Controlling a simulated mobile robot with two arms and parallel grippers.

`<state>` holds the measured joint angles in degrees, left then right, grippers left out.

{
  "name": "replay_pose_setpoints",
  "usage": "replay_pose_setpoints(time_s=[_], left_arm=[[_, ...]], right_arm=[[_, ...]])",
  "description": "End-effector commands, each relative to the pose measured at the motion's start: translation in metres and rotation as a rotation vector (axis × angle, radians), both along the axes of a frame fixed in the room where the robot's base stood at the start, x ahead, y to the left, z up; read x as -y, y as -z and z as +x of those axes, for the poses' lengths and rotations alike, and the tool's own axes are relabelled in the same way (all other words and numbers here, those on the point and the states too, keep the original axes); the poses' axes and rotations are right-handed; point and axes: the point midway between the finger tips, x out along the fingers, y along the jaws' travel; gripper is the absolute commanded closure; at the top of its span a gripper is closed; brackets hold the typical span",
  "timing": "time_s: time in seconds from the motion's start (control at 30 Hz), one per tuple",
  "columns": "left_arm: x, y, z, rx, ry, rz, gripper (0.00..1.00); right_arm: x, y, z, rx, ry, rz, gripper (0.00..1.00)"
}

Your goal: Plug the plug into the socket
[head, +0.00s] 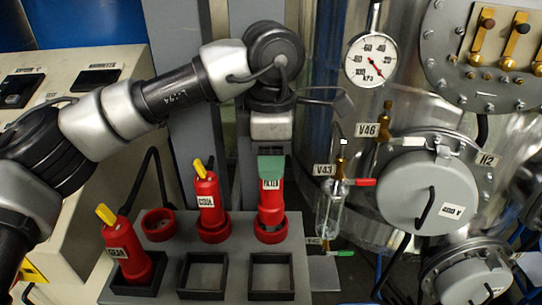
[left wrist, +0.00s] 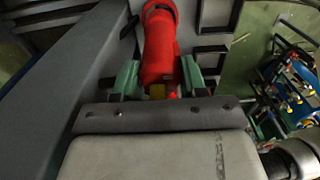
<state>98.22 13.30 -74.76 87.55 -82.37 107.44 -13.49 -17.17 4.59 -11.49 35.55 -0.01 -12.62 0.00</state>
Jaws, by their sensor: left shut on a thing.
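A red plug with a white label (head: 271,205) stands upright at the right red round socket (head: 270,232), its lower end at the ring; I cannot tell how deep it sits. My left gripper (head: 271,168) comes from above and is shut on this plug's top with green fingers. In the left wrist view the fingers (left wrist: 158,80) lie on both sides of the red plug (left wrist: 159,45), with a bit of yellow between them. A second red plug (head: 210,205) with a yellow top stands in the middle socket. A third (head: 127,252) stands in a black square holder at front left.
The left red round socket (head: 158,224) is empty. Two black square holders, the middle one (head: 202,291) and the right one (head: 271,294), are empty. A glass vessel (head: 330,212) with a red-handled valve (head: 360,182) stands close right of the grey panel (head: 238,262).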

Motion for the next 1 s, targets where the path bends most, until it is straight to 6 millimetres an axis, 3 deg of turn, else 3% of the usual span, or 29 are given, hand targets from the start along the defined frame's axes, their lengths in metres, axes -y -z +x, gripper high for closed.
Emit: replay_pose_setpoints(time_s=[1.0], left_arm=[[0.000,0.025,0.000,0.001,0.000,0.000,1.00]], right_arm=[[0.000,0.021,0.000,0.000,0.001,0.000,0.57]])
